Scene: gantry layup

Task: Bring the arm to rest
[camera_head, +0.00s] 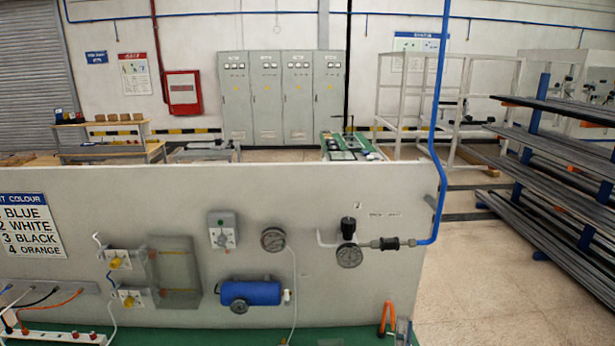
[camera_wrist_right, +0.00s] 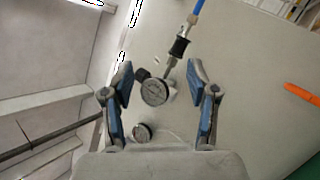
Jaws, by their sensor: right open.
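My right gripper (camera_wrist_right: 159,75) shows in the right wrist view with its two blue-padded fingers spread apart and nothing held between them. A round pressure gauge (camera_wrist_right: 154,91) on the panel shows beyond the gap between the fingers; I see no contact. A second gauge (camera_wrist_right: 143,132) shows lower, near the gripper's base. In the head view, I cannot clearly make out the right gripper; a small grey and blue piece (camera_head: 404,332) at the bottom edge is too small to tell. My left gripper is in neither view.
A grey upright panel (camera_head: 360,290) carries gauges, a blue cylinder (camera_head: 252,293), valves and a blue hose (camera_head: 435,150). Orange handles (camera_head: 387,318) stand at its lower right, over a green surface. A rack of long bars (camera_head: 560,165) is at right. Floor right of the panel is clear.

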